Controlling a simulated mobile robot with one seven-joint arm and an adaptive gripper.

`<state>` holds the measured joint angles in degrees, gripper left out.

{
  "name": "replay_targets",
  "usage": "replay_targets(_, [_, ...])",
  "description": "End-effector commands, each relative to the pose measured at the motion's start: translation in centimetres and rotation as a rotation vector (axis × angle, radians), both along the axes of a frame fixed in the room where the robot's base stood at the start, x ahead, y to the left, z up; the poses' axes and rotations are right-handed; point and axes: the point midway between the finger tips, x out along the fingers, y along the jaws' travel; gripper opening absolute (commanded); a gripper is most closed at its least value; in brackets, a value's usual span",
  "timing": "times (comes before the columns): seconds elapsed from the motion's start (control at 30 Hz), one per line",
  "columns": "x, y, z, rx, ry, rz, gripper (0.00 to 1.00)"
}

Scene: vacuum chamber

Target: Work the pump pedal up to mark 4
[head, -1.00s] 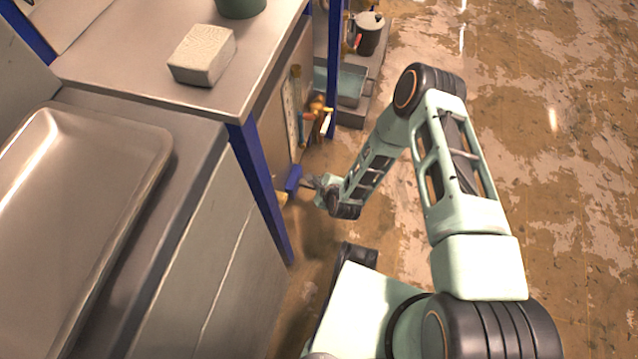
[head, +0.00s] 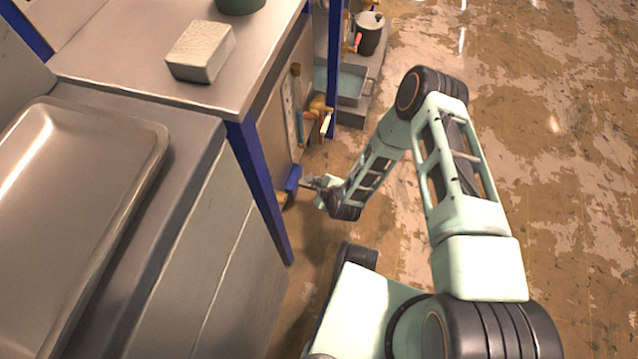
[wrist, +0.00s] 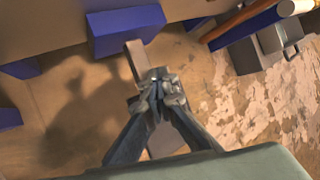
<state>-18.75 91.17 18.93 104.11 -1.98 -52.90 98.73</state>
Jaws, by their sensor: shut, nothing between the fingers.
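A blue block (head: 293,178) sits low by the bench frame, and I take it to be part of the pump pedal. In the wrist view a blue block (wrist: 125,30) has a pale grey bar (wrist: 134,62) running from it under my fingers. My gripper (head: 309,182) is shut and empty, just right of the block in the head view. In the wrist view its fingertips (wrist: 158,80) overlap the bar's near end; I cannot tell whether they touch it. A marked gauge (head: 289,105) with a blue column stands behind; its marks are too small to read.
A brass valve with a pale lever (head: 321,112) juts out above and beyond my gripper. A blue bench leg (head: 262,190) stands close on the left. A grey block (head: 201,52) lies on the bench. The floor to the right (head: 540,180) is clear.

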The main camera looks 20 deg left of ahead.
Motion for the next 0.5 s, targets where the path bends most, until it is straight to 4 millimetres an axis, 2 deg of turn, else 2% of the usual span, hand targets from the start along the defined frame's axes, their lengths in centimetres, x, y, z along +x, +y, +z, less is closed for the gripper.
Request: replay_targets(0.5, [-0.03,-0.39,-0.91,-0.005,0.004,-0.003,0.00])
